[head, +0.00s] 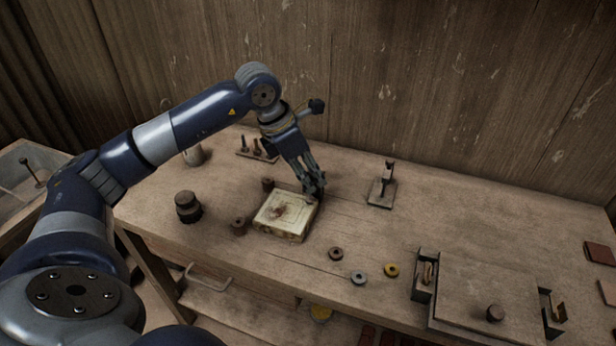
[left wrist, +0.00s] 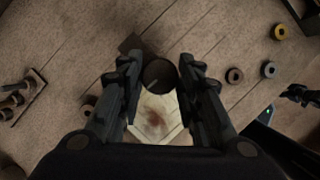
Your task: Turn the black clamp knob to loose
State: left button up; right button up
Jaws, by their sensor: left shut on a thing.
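The black clamp knob (left wrist: 158,73) shows as a dark round piece in the left wrist view, between my left fingertips (left wrist: 161,78). A faint light line crosses its top. My left gripper (head: 313,188) is shut on it, both fingers touching its sides. In the head view the gripper is at the back right corner of a cream square block (head: 272,222) with a reddish-brown mark, and it hides the knob. The block also shows in the left wrist view (left wrist: 157,118), below the knob. A dark jawed part, apparently my right gripper (left wrist: 303,95), shows at that view's right edge; its jaws are unclear.
A small stand with a post (head: 380,192) is right of the block. Three rings, brown (head: 336,253), grey (head: 358,278) and yellow (head: 392,270), lie in front. Dark weights (head: 187,207) stand left. A wide board (head: 490,290) with side brackets is front right. The back right is clear.

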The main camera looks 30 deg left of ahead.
pick_arm(q)
jog(key=n+y+b, duration=0.1)
jog(key=n, duration=0.2)
jog(key=n+y+b, duration=0.1)
jog(key=n, duration=0.2)
jog(key=shift+d+t, duration=0.2)
jog(key=shift+t, duration=0.2)
jog(key=n+y+b, duration=0.1)
jog(key=n, duration=0.3)
jog(key=shift+d+y, duration=0.1)
jog(key=shift+y, duration=0.3)
jog(key=shift+r+n+y, duration=0.1)
jog(key=shift+n+y, duration=0.3)
jog(key=shift+n, duration=0.6)
jog(key=shift+r+n+g+y, duration=0.1)
jog(key=shift+n+g+y, duration=0.25)
jog(key=shift+n, duration=0.55)
jog(key=shift+n+g+y+p, duration=0.25)
jog(key=shift+n+p, duration=0.35)
jog(key=shift+n, duration=0.2)
jog(key=shift+w+d+n+g+p, duration=0.1)
jog(key=shift+n+g+p, duration=0.2)
jog(key=shift+n+p, duration=0.6)
jog(key=shift+n+y+p, duration=0.4)
jog(key=shift+n+p, duration=0.1)
jog(key=shift+n, duration=0.2)
